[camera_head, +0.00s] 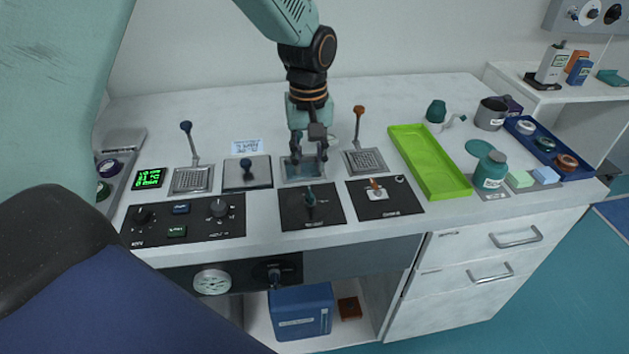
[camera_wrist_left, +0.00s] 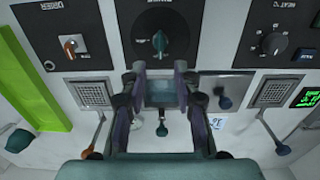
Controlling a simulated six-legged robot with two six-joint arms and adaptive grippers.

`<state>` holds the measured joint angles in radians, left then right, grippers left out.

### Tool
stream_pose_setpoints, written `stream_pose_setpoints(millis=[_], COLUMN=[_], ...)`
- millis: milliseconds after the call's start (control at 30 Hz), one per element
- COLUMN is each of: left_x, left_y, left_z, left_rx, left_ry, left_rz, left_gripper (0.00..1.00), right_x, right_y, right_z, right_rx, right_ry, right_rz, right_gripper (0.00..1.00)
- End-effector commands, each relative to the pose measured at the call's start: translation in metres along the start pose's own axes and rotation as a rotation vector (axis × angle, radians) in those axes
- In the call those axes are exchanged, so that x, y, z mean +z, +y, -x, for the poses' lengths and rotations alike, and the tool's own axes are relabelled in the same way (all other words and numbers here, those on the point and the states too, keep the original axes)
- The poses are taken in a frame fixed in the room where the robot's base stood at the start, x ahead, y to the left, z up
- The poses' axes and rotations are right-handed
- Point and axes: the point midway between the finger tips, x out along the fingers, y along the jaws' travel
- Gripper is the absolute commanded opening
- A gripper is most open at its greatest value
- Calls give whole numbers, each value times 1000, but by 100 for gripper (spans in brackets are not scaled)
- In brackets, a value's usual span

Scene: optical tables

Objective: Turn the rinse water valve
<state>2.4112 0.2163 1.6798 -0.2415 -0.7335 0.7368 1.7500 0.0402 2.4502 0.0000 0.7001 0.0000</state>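A teal lever knob (camera_head: 310,200), which looks like the rinse water valve, stands on a dark square panel (camera_head: 329,216) at the front of the bench. The panel's label is too small to read surely. The knob also shows at the top of the left wrist view (camera_wrist_left: 160,43), just beyond the fingertips. My left gripper (camera_head: 309,162) hangs behind the knob, over a small square metal basin (camera_head: 290,177), and is apart from the knob. In the left wrist view its two fingers (camera_wrist_left: 160,72) are spread with nothing between them. My right gripper is not in view.
A panel with an orange switch (camera_head: 377,190) is right of the knob, and a black control panel (camera_head: 200,232) is left. Tall blue (camera_head: 186,126) and orange (camera_head: 358,110) levers stand behind. A green tray (camera_head: 425,165) lies to the right. A lower knob (camera_head: 274,273) is on the bench front.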

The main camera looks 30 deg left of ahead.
Motion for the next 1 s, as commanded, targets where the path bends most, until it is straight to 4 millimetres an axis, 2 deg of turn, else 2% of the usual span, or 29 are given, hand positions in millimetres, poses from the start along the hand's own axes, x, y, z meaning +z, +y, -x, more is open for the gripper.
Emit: stream_pose_setpoints(millis=[500,633,900,1000], left_x=[6,5,3,2], left_y=[-4,-2,0,0], left_z=[-69,-76,-77,-77], left_rx=[-2,-1,0,-1], left_ry=[-3,-1,0,-1], left_rz=[-2,-2,-1,-1], left_gripper=[31,31,31,23], right_x=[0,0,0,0], right_y=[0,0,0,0], right_z=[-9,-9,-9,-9], right_rx=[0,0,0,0], right_ry=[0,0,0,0], right_rz=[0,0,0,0], right_gripper=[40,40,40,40])
